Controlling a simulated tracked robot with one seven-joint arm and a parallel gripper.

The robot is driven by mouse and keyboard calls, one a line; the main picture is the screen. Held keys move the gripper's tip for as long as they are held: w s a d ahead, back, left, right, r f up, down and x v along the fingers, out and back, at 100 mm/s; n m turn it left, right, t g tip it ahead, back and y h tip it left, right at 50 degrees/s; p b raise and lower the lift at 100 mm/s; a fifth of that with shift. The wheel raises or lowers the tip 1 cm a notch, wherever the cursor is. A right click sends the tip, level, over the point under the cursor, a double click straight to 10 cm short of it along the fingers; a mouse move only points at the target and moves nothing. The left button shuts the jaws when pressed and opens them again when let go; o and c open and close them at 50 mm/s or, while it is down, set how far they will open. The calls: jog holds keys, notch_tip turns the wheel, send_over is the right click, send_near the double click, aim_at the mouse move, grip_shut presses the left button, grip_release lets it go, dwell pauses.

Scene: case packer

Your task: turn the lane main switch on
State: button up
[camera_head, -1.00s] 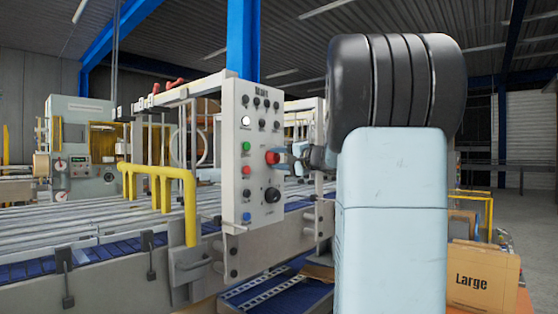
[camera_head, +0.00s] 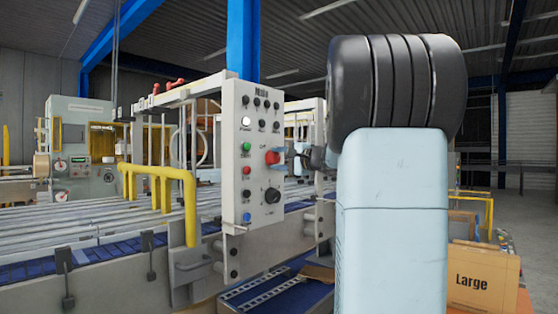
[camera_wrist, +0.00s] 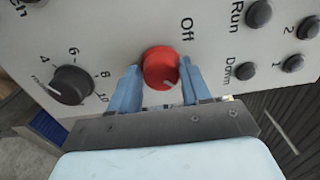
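The lane main switch is a red rotary knob (camera_head: 271,157) on the right side of the light grey control panel (camera_head: 233,180). In the wrist view the knob (camera_wrist: 160,66) sits between the two blue fingers of my gripper (camera_wrist: 158,80). Both fingers lie against its sides, so my gripper looks shut on it. The "Off" label shows up and right of the knob in the wrist view. The knob's pale mark points down and right, away from "Off". An opposite label is not visible. In the head view my gripper (camera_head: 281,154) reaches the panel from the right.
A black numbered dial (camera_wrist: 72,85) is beside the knob, and several black buttons (camera_wrist: 258,14) are on its other side. A roller conveyor (camera_head: 100,230) with a yellow rail (camera_head: 188,205) runs left of the panel. A "Large" carton (camera_head: 482,280) stands at right.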

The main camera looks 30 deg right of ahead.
jog(key=o, duration=0.4)
jog(key=shift+d, duration=0.1)
jog(key=v, duration=1.3)
jog(key=shift+s+d, duration=0.1)
jog(key=shift+s, duration=0.25)
jog(key=shift+f, duration=0.1)
jog(key=s+a+f+n+g, duration=0.35)
jog(key=a+f, duration=0.25)
jog(key=a, duration=0.4)
jog(key=s+a+f+n+g, duration=0.4)
jog(key=a+f, duration=0.3)
jog(key=a, duration=0.4)
jog(key=s+a+f+n+g+h, duration=0.1)
jog(key=s+f+n+h, duration=0.1)
jog(key=s+f, duration=0.2)
jog(key=s+a+f+n+g+h, duration=0.1)
jog(key=s+a+f+n+h, duration=0.1)
jog(key=s+f, duration=0.1)
jog(key=s+a+f+n+g+h, duration=0.2)
jog(key=s+f, duration=0.2)
jog(key=s, duration=0.2)
jog(key=shift+s+f+n, duration=0.1)
jog(key=shift+f+n, duration=0.2)
jog(key=shift+n, duration=0.05)
